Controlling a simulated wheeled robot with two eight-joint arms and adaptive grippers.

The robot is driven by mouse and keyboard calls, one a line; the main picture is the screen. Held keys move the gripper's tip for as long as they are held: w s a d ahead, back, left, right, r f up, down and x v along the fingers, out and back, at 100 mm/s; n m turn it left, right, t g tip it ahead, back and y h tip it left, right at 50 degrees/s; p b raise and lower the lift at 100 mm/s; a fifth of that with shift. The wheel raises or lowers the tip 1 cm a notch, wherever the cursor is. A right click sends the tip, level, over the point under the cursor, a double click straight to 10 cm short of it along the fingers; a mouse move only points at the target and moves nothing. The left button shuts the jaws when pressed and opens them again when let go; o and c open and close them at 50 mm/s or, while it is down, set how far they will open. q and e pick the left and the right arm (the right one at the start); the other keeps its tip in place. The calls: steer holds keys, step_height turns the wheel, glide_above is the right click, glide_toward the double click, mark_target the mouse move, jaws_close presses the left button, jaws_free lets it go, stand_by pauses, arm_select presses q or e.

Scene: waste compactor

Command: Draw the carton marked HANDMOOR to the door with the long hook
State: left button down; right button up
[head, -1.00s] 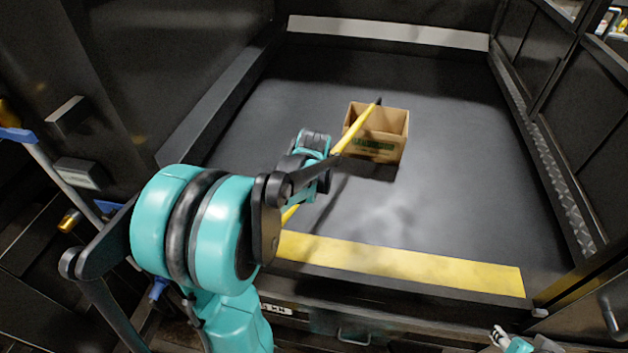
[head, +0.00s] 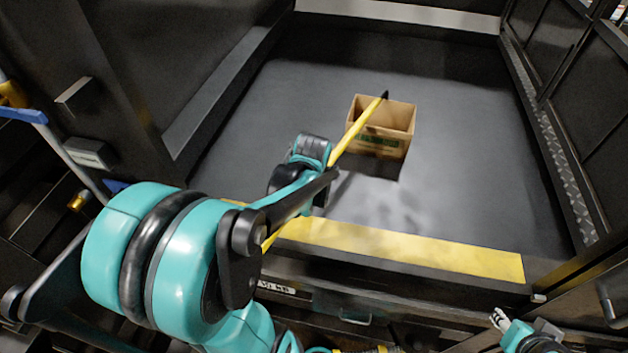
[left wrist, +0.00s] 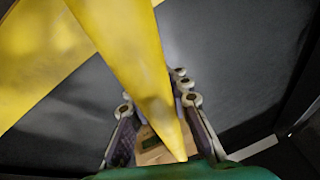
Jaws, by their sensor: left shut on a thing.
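The open-topped brown carton (head: 382,146) stands upright on the dark compactor floor in the head view. Its front has a green marking too small to read. My left gripper (head: 312,160) is shut on the long yellow hook (head: 352,132), partly hidden by my arm. The hook's shaft crosses over the carton's open top, and its dark tip is at the far rim. I cannot tell how the tip bears on that wall. In the left wrist view the shaft passes between the fingers, with part of the carton (left wrist: 152,148) beyond. My right gripper (head: 500,320) is empty at lower right.
A yellow strip (head: 400,248) marks the near edge of the compactor floor. The floor between carton and strip is clear. Dark walls rise left and right, the right one with a ribbed rail (head: 565,165). A pale strip (head: 400,14) runs along the back.

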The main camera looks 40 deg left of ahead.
arm_select(q)
steer(key=shift+s+d+p, duration=0.35)
steer(key=shift+s+d, duration=0.2)
steer(key=shift+s, duration=0.65)
steer(key=shift+s+d+p, duration=0.3)
steer(key=shift+s+d, duration=0.25)
steer(key=shift+s, duration=0.6)
steer(key=shift+s+d+p, duration=0.35)
steer(key=shift+s+d, duration=0.2)
steer(key=shift+s, duration=0.65)
steer(key=shift+s+d+p, duration=0.4)
steer(key=shift+s+d, duration=0.05)
steer(key=shift+s, duration=0.45)
steer(key=shift+s+d+p, duration=0.35)
steer(key=shift+s+d, duration=0.05)
steer(key=shift+s, duration=0.45)
steer(key=shift+s+d+p, duration=0.4)
steer(key=shift+s+d, duration=0.05)
steer(key=shift+s, duration=0.45)
steer(key=s+d+p, duration=0.2)
steer(key=s, duration=0.3)
steer(key=shift+s+d+p, duration=0.3)
steer(key=shift+s+p, duration=0.05)
steer(key=shift+p, duration=0.05)
steer(key=shift+f, duration=0.1)
step_height(320, 180, up, 13)
steer(key=w+p, duration=0.2)
steer(key=p, duration=0.7)
steer(key=shift+a, duration=0.45)
